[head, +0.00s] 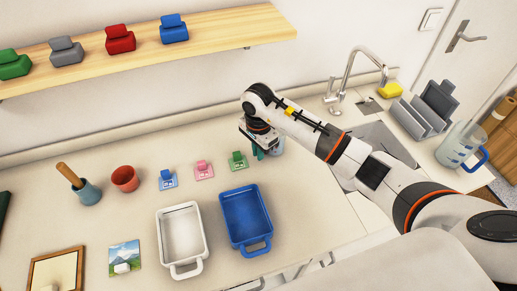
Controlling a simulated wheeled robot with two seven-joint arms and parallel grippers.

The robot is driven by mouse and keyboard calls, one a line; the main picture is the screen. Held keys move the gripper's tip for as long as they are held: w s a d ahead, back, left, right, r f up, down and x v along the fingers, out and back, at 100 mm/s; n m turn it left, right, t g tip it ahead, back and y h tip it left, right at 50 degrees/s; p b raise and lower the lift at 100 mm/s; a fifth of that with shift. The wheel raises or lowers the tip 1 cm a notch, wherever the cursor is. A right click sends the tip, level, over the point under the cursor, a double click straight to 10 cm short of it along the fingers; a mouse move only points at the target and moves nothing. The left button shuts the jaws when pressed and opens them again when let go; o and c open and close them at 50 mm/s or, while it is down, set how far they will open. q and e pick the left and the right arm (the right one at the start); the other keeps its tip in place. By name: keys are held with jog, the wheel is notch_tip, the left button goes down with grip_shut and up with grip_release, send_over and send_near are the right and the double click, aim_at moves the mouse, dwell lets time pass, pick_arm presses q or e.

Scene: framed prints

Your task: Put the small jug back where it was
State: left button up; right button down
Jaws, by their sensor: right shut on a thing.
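My right gripper (260,147) is over the counter in front of the wall, left of the sink, pointing down. It is shut on a small pale blue-grey jug (277,147), mostly hidden behind the gripper and forearm. A teal part shows at the fingers; I cannot tell whether it belongs to the jug. I cannot tell whether the jug touches the counter. A larger clear jug with a blue handle (458,147) stands right of the sink. My left gripper is not in view.
Blue (168,179), pink (204,170) and green (238,160) clips on cards stand left of the gripper. A white tray (162,236) and a blue tray (228,228) lie in front. The sink (383,139) and tap (349,75) are right; a wooden shelf (220,30) hangs above.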

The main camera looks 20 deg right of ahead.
jog(key=shift+f, duration=0.2)
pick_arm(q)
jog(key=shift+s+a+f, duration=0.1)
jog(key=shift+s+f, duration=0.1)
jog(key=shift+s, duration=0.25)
pick_arm(e)
jog(key=c, duration=1.5)
grip_release()
jog(key=shift+r, duration=0.1)
jog(key=shift+r, duration=0.55)
notch_tip(320, 180, up, 10)
jog(key=b, duration=0.3)
jog(key=shift+r, duration=0.2)
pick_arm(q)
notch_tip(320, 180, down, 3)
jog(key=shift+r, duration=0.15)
pick_arm(e)
jog(key=shift+r, duration=0.4)
